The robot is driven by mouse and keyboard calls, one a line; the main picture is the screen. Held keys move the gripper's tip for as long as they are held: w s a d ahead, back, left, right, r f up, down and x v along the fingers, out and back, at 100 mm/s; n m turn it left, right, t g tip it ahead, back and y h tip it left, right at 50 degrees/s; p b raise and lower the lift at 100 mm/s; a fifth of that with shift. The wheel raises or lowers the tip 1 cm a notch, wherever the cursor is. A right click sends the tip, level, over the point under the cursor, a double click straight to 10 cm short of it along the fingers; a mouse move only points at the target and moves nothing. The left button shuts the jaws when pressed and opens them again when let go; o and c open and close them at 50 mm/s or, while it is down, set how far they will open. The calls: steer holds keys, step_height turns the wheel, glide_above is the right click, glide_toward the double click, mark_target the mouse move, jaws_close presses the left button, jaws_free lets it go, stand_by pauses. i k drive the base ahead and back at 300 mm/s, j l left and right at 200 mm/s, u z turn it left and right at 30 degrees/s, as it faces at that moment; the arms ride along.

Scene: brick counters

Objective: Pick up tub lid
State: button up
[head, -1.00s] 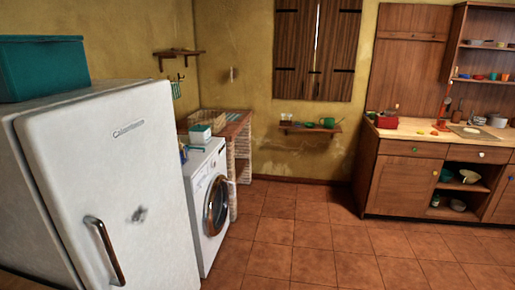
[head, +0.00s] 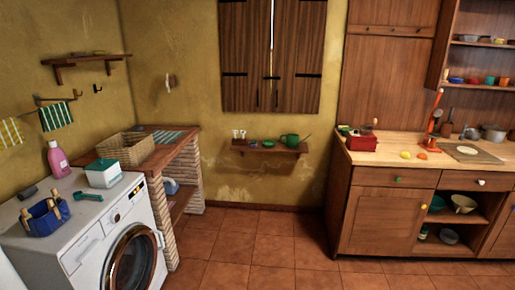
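A small white tub (head: 103,180) with a teal lid (head: 103,164) stands on top of the white washing machine (head: 80,235), toward its back right. The lid appears to sit flat on the tub. My gripper is not in view in the head view.
A brick counter (head: 184,150) with a wicker basket (head: 125,150) stands behind. A wooden cabinet (head: 385,215) is at right. The tiled floor (head: 255,250) between is clear.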

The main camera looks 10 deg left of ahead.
mark_target(102, 164)
steer(key=i+l+u, duration=0.1)
steer(key=i+u, duration=0.4)
steer(key=i+l+u, duration=0.25)
steer(key=u, duration=0.25)
steer(key=i+l+u, duration=0.45)
